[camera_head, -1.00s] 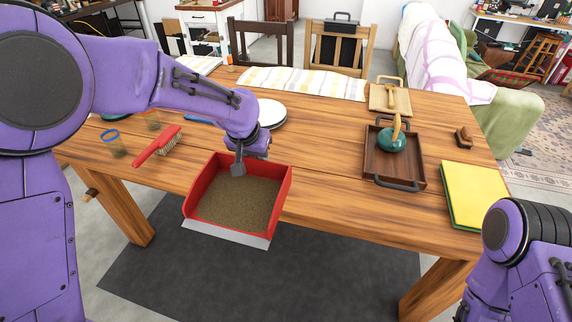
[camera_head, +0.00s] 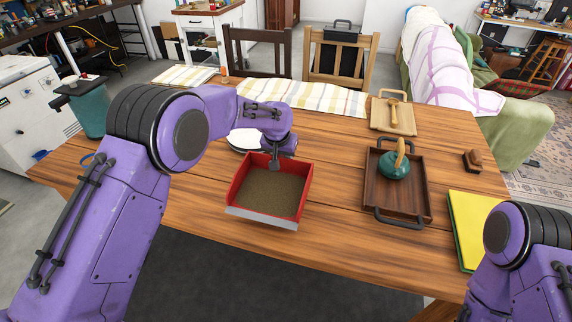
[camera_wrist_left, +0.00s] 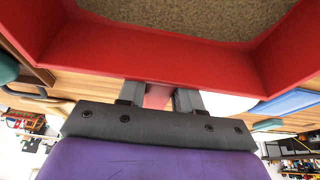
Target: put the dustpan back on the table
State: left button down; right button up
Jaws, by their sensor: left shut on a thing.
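The red dustpan (camera_head: 307,192), with a grey front lip and brown grit in its pan, is over the wooden table near its front edge. It looks roughly level. I cannot tell whether its underside touches the tabletop. My left gripper (camera_head: 275,163) is at its far side, shut on its handle. In the left wrist view the fingers (camera_wrist_left: 158,96) close on the red handle, with the dustpan's wall (camera_wrist_left: 165,58) just beyond. The table (camera_head: 335,230) has bare wood right of the dustpan. My right gripper is out of view; only part of that arm shows.
A white plate (camera_head: 243,139) lies just behind the dustpan. A dark wooden tray (camera_head: 376,205) holding a teal pot (camera_head: 394,165) stands to the right, with a yellow book (camera_head: 470,225) beyond it. A striped cloth (camera_head: 310,96) lies along the back edge.

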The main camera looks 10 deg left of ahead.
pick_arm(q)
jog(key=shift+w+d+f, duration=0.25)
jog(key=shift+w+f, duration=0.7)
jog(key=shift+f, duration=0.15)
notch_tip(320, 180, down, 3)
jog(key=shift+w+d+f+p, duration=0.1)
jog(key=shift+w+p, duration=0.05)
jog(key=shift+p, duration=0.45)
jog(key=shift+f, duration=0.2)
jog(key=c, duration=0.8)
grip_release()
jog(key=shift+o, duration=0.2)
jog(key=b+v, duration=0.1)
jog(key=v, duration=1.1)
